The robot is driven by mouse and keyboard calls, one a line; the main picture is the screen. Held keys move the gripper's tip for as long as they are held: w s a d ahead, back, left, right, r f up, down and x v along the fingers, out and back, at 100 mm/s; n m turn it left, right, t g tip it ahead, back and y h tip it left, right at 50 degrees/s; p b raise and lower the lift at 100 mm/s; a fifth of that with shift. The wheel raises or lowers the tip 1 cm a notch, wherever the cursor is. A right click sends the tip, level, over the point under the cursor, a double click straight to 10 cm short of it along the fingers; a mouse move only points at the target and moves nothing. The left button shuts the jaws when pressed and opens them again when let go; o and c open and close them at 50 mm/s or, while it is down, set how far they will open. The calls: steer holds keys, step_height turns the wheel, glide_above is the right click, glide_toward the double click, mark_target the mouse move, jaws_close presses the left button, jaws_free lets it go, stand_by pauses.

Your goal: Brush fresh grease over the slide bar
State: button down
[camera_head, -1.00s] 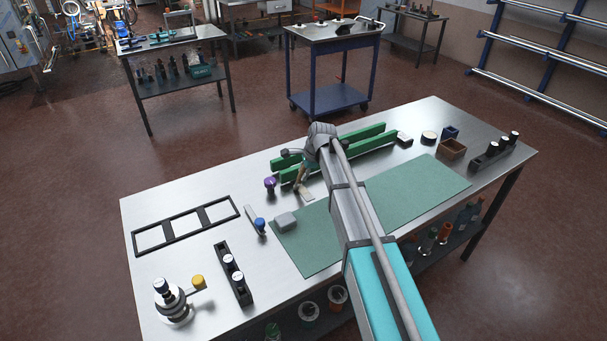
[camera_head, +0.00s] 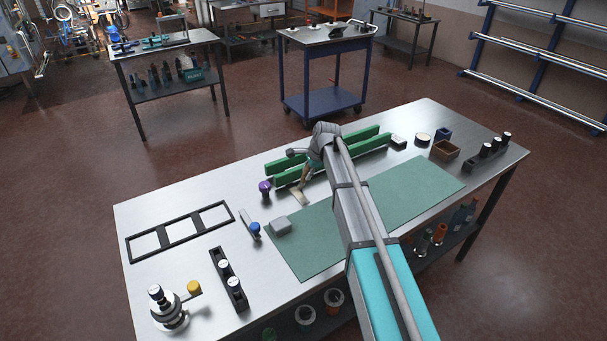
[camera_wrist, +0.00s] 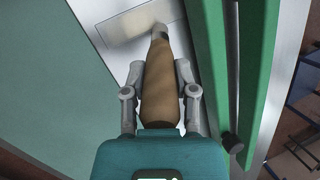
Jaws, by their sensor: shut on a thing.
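My gripper (camera_wrist: 160,80) is shut on the brown handle of a brush (camera_wrist: 161,95). In the head view the brush (camera_head: 299,197) slants down in front of two long green rails (camera_head: 368,145), left of my arm. The rails run beside the gripper on the right of the wrist view (camera_wrist: 221,60), with a dark gap between them. I cannot tell which part is the slide bar, nor whether the brush head touches the tabletop.
A green mat (camera_head: 415,190) covers the front middle of the workbench, with a grey block (camera_head: 281,226) at its left end. A purple-topped item (camera_head: 265,187) stands near the rails' left end. A black frame (camera_head: 180,232) lies left. A brown box (camera_head: 446,150) is at right.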

steer(key=shift+r, duration=0.15)
step_height(320, 180, up, 6)
steer(key=p, duration=0.6)
stand_by(0.4)
stand_by(0.3)
steer(key=shift+r+p, duration=1.4)
steer(key=shift+p, duration=0.15)
steer(key=shift+f, duration=0.1)
step_height(320, 180, down, 3)
steer(key=b, duration=0.3)
steer(key=shift+w+r, duration=0.1)
steer(key=shift+r, duration=0.1)
